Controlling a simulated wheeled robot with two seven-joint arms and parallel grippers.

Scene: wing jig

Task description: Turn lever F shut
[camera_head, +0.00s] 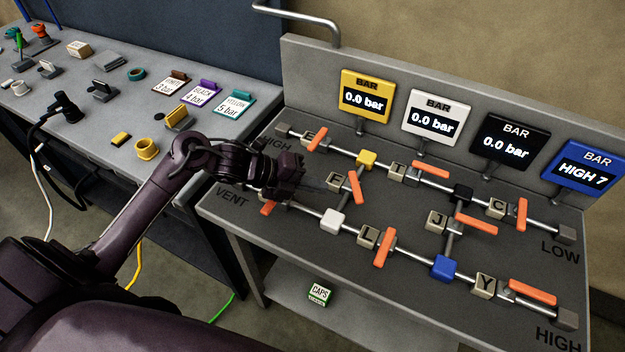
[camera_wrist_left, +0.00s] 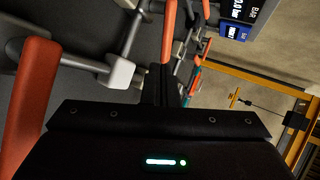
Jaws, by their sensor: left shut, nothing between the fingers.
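Several lettered blocks with orange levers sit along pipes on the grey panel (camera_head: 300,225). The letters are small; a block reading like F or E (camera_head: 335,181) has an orange lever (camera_head: 355,187), and a similar block (camera_head: 397,172) has a lever (camera_head: 432,170). I cannot tell for certain which is F. My left gripper (camera_head: 298,176) is shut and empty above the panel's left part, left of the first of these levers. It hides the block near VENT, whose orange lever (camera_head: 267,208) partly shows. In the left wrist view, the shut fingers (camera_wrist_left: 165,88) are near a white cube (camera_wrist_left: 122,73).
Four displays stand behind the pipes: yellow (camera_head: 366,97), white (camera_head: 433,123), black (camera_head: 510,142), blue (camera_head: 585,167). A large orange lever (camera_wrist_left: 32,95) is close at left in the wrist view. A side bench (camera_head: 75,105) holds small parts and colored tags.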

